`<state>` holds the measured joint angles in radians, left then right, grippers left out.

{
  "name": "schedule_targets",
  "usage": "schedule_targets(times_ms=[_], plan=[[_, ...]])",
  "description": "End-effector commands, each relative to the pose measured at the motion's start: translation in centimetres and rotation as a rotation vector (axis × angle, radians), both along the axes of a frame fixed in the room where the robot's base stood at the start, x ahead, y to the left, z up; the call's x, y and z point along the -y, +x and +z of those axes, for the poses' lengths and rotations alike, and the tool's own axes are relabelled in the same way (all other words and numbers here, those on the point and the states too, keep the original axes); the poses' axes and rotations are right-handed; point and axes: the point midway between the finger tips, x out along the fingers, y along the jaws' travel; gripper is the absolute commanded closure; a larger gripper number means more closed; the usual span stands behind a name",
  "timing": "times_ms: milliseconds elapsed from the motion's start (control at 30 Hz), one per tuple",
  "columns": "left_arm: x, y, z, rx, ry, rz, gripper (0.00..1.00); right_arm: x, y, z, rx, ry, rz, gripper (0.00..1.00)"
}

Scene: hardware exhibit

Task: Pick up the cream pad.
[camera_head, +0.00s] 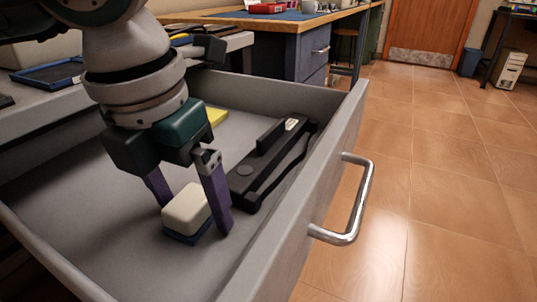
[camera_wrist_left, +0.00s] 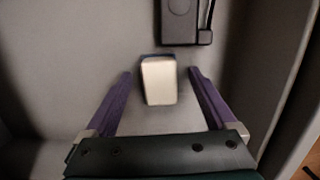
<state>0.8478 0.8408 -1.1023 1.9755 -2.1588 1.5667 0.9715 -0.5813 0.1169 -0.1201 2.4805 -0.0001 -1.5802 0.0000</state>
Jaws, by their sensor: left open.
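The cream pad (camera_head: 187,209) is a small rounded block with a dark blue base, lying on the floor of the open grey drawer (camera_head: 75,215). In the left wrist view the cream pad (camera_wrist_left: 159,82) lies between the two fingers, slightly beyond their tips. My left gripper (camera_head: 193,218) points down into the drawer, open, with one purple finger on each side of the pad. In the left wrist view my left gripper (camera_wrist_left: 160,72) shows clear gaps on both sides of the pad. My right gripper is not in view.
A black device (camera_head: 268,165) with a handset lies beside the drawer's front wall, close to the gripper. A yellow item (camera_head: 216,116) lies farther back in the drawer. The drawer's metal handle (camera_head: 350,205) sticks out over clear tiled floor.

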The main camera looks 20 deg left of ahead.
Motion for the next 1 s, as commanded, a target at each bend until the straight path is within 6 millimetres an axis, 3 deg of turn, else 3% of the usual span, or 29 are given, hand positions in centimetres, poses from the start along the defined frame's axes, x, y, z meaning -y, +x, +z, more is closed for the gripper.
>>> schedule_targets(times_ms=[67,833,1000], plan=[[0.01,-0.02,0.04,0.000,0.000,0.000,0.12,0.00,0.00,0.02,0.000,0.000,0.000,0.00],[-0.01,-0.02,0.06,-0.001,0.000,0.001,0.99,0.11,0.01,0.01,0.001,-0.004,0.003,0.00],[0.00,-0.01,0.07,0.000,0.000,0.001,1.00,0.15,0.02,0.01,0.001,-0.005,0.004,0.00]])
